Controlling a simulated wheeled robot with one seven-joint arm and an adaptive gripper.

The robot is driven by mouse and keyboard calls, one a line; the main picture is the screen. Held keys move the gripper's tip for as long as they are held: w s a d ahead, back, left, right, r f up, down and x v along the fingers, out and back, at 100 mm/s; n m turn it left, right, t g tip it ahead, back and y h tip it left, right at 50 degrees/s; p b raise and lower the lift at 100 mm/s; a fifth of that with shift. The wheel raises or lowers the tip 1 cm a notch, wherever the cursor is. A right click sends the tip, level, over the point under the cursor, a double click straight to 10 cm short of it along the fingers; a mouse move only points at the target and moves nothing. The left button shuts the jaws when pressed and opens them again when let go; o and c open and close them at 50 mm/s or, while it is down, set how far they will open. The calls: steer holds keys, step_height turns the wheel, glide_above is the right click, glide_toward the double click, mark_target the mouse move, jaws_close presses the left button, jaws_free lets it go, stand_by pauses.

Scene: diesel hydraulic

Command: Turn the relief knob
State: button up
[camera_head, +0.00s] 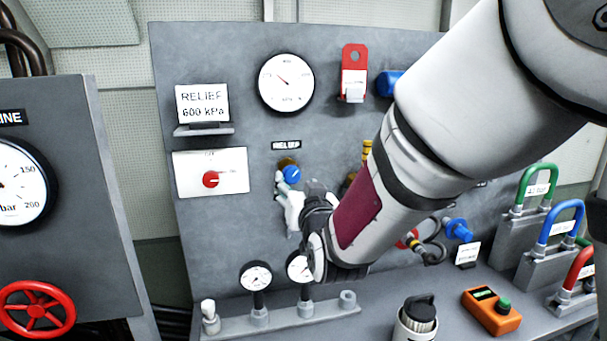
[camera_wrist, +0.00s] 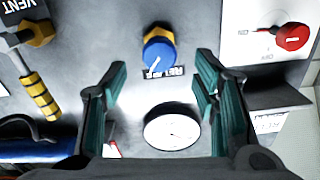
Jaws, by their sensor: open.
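The relief knob (camera_head: 292,174) is a small blue knob on a brass fitting, under a RELIEF label (camera_head: 286,145) on the grey panel. In the wrist view, the knob (camera_wrist: 160,55) shows with a white pointer line, beyond and between the fingertips. My gripper (camera_head: 291,200) is just below the knob in the head view. In the wrist view, my gripper (camera_wrist: 161,66) is open, its two green-padded fingers spread with nothing between them. The fingers appear apart from the knob. My arm hides part of the panel to the right.
A sign (camera_head: 202,104) reads RELIEF 600 kPa. A round gauge (camera_head: 286,82) sits above the knob, and a red switch (camera_head: 210,180) to its left. A yellow-handled valve (camera_wrist: 40,96) lies left in the wrist view. Small gauges (camera_head: 256,276) stand on the ledge below.

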mark_target(293, 177)
steer(key=x, duration=0.7)
steer(key=shift+w, duration=0.4)
steer(key=c, duration=1.2)
